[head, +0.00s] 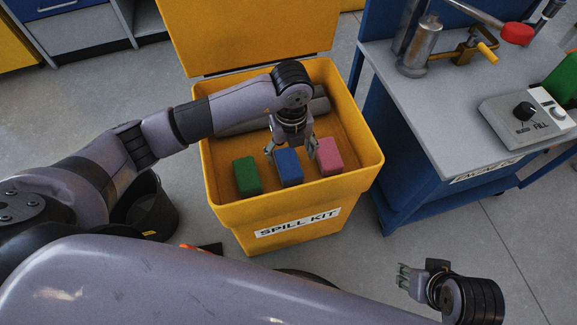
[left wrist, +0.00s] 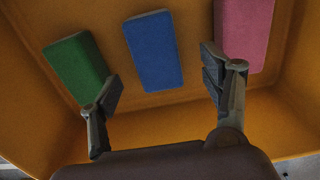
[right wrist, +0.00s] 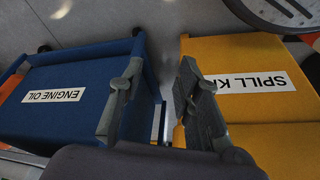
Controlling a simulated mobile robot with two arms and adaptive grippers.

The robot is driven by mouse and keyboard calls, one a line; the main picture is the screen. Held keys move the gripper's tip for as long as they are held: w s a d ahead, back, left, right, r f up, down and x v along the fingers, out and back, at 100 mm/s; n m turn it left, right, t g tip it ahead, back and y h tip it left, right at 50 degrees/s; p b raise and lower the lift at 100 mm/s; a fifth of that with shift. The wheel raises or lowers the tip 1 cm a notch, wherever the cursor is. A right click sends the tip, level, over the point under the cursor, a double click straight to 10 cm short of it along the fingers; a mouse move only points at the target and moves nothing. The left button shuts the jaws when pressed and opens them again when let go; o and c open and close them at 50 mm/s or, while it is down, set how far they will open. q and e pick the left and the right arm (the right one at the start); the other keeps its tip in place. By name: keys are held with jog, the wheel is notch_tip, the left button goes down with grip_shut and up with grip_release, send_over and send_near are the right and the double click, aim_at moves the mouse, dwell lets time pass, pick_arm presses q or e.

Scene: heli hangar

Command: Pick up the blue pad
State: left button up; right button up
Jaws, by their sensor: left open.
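The blue pad (head: 289,168) stands in the yellow spill kit bin (head: 369,160), between a green pad (head: 246,177) and a pink pad (head: 329,157). My left gripper (head: 291,150) is inside the bin, open, just above the blue pad. In the left wrist view the blue pad (left wrist: 153,52) lies ahead of and between the spread fingers (left wrist: 160,92), not touching them as far as I can tell. The green pad (left wrist: 77,66) is close to the left finger and the pink pad (left wrist: 243,32) close to the right one. My right gripper (right wrist: 158,90) is open and empty, outside the bin.
Grey rolls (head: 240,124) lie at the back of the bin under its raised lid (head: 250,35). A blue cart (head: 405,150) with a grey top stands close on the right. A black bucket (head: 150,212) stands on the left.

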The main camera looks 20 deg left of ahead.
aim_at(288, 162)
pick_arm(q)
jog(key=f, duration=0.2)
jog(key=f+b, duration=0.1)
jog(key=shift+s+a+f, duration=0.1)
jog(key=shift+a, duration=0.15)
notch_tip(288, 162, down, 2)
jog(key=shift+f, duration=0.1)
pick_arm(e)
jog(key=w+t, duration=0.1)
jog(key=w, duration=0.1)
jog(key=w+a+t, duration=0.1)
jog(key=w, duration=0.1)
pick_arm(q)
jog(key=shift+c, duration=0.3)
jog(key=c, duration=1)
jog(key=shift+c, duration=0.2)
pick_arm(e)
jog(key=shift+s, duration=0.1)
